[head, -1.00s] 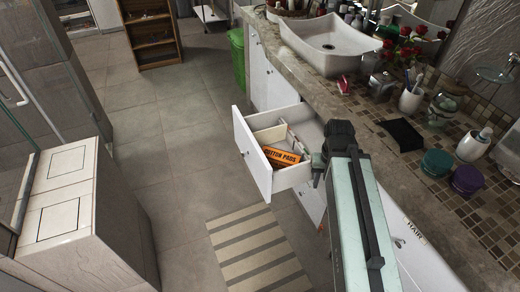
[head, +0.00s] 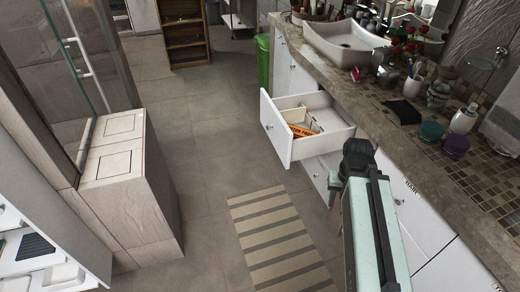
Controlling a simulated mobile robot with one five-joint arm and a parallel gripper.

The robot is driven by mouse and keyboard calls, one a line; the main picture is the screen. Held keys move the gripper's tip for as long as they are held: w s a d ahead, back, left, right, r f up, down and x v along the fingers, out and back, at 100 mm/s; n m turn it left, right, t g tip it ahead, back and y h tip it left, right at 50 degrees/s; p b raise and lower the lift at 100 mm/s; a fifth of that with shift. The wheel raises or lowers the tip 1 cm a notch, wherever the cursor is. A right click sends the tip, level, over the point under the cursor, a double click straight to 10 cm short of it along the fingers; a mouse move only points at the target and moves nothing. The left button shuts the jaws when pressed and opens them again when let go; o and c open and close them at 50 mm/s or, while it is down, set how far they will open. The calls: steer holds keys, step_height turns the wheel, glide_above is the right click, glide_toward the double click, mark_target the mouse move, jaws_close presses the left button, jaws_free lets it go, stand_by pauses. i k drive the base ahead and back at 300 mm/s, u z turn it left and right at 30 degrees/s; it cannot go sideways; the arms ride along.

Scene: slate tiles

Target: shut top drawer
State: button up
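The top drawer (head: 278,133) of the white vanity stands pulled out into the room, in the middle of the head view. Its white front faces left, and a small knob shows on it. Inside lie an orange box and light dividers. My gripper (head: 334,190) is at the end of my arm, to the right of and nearer than the drawer, apart from its front. The gripper is small and dark here, so whether its fingers are open or shut cannot be made out. Nothing is seen held in it.
The stone counter (head: 385,105) with a sink (head: 345,42), cups and jars runs along the right. A striped mat (head: 280,238) lies on the floor below the drawer. A tiled block (head: 125,185) and glass door stand left. A green bin (head: 262,58) is behind. Floor left of the drawer is free.

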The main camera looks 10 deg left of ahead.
mark_target(324, 116)
steer(key=k, duration=0.85)
steer(key=u, duration=0.45)
steer(key=i, duration=1.65)
steer(key=u, duration=1.9)
steer(key=k, duration=0.7)
steer(key=u, duration=0.25)
steer(key=i, duration=0.45)
